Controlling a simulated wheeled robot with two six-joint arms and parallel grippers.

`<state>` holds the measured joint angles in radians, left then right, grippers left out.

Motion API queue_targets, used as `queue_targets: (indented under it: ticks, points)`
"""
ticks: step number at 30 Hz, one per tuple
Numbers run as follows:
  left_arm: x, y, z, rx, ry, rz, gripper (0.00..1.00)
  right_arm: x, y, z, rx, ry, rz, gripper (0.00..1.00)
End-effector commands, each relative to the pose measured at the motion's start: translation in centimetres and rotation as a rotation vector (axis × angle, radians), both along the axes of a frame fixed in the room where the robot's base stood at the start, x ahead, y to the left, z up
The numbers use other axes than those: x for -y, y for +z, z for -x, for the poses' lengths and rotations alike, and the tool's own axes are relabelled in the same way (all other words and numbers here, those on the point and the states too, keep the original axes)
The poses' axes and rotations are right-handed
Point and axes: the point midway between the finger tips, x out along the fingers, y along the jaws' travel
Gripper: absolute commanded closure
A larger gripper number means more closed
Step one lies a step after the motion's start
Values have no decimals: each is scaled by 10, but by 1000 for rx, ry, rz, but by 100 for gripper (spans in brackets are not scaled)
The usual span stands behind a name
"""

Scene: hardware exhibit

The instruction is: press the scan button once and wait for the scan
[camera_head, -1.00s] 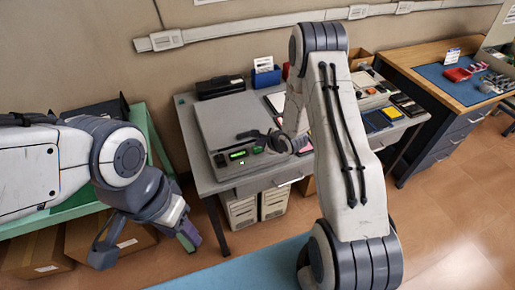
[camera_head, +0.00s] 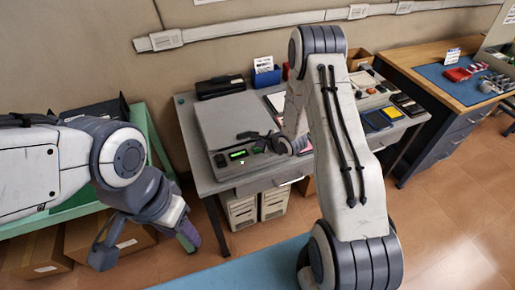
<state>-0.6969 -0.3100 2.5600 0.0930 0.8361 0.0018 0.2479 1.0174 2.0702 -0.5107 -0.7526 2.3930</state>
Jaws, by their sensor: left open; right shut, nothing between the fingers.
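The scanner (camera_head: 228,122) is a flat grey box on the left part of the grey desk. Its front edge carries a small green lit display (camera_head: 238,154) and small controls. My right gripper (camera_head: 245,135) is shut and empty, over the scanner's front right part just above the display. The gripper and wrist hide part of the scanner's panel. Which control is the scan button, and whether a fingertip touches it, I cannot tell. My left gripper (camera_head: 145,245) is open and empty, low at the left, in front of the desk and away from the scanner.
A black device (camera_head: 220,87) and a blue holder (camera_head: 266,76) stand behind the scanner. My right arm hides the desk's middle. Phones and coloured items lie on its right side. A green-edged shelf (camera_head: 150,140) with cardboard boxes (camera_head: 95,240) is at the left. A wooden workbench (camera_head: 440,75) stands at the right.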

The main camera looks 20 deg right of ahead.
Motion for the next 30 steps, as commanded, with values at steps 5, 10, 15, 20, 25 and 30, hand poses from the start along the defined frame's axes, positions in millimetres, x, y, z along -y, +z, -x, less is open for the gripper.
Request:
queue_targets:
  ticks: [5, 10, 15, 20, 25, 30]
  points:
    - [0, -2, 0, 0, 0, 0, 50, 0, -3, 0, 0, 0, 0, 100]
    - [0, -3, 0, 0, 0, 0, 50, 0, -5, 0, 0, 0, 0, 100]
    - [0, -4, 0, 0, 0, 0, 50, 0, -7, 0, 0, 0, 0, 100]
    - [0, -5, 0, 0, 0, 0, 50, 0, -9, 0, 0, 0, 0, 100]
    - [0, -5, 0, 0, 0, 0, 50, 0, -9, 0, -1, 0, 0, 100]
    - [0, -4, 0, 0, 0, 0, 50, 0, -8, 0, -1, 0, 0, 100]
